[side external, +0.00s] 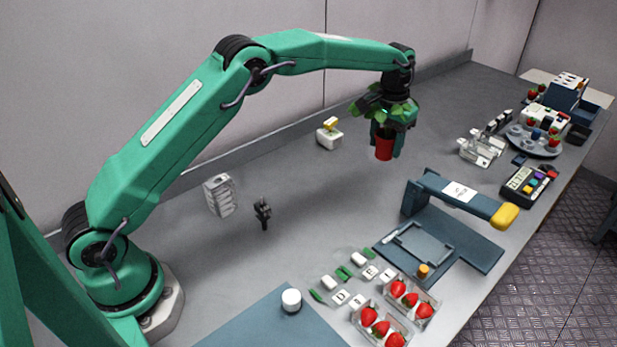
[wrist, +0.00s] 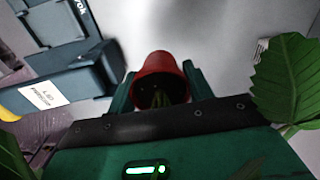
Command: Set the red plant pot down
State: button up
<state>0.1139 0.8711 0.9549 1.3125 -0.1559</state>
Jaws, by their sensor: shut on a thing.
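The red plant pot (side external: 384,148) hangs below my gripper (side external: 388,128) in the side external view, with green leaves (side external: 368,104) spreading around the gripper. It is upright and appears to be above the grey bench. In the wrist view the red pot (wrist: 160,68) sits between the two green fingers of my gripper (wrist: 158,90), which are shut on it. Large leaves (wrist: 284,82) show at the right and left edges of the wrist view. The pot's underside is hidden in the wrist view.
A blue press with a yellow handle (side external: 505,215) stands right of the pot. A white block with a yellow top (side external: 328,133) is to its left. White racks (side external: 481,149) stand at the right. Strawberry punnets (side external: 408,297) are in front. The bench (side external: 330,200) below is largely clear.

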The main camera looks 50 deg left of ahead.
jog(key=shift+s+d+r, duration=0.15)
jog(key=shift+s+d, duration=0.15)
jog(key=shift+s, duration=0.3)
jog(key=shift+s+d, duration=1.45)
jog(key=shift+s, duration=5.15)
jog(key=w+a+f, duration=0.2)
jog(key=a, duration=0.1)
jog(key=w+a+f, duration=0.2)
jog(key=a, duration=0.1)
jog(key=w+a+f, duration=0.2)
jog(key=a+f, duration=0.1)
jog(key=a, duration=0.1)
jog(key=shift+w, duration=0.1)
jog(key=shift+f, duration=0.1)
jog(key=shift+f, duration=1.95)
jog(key=shift+f, duration=0.1)
jog(key=o, duration=1)
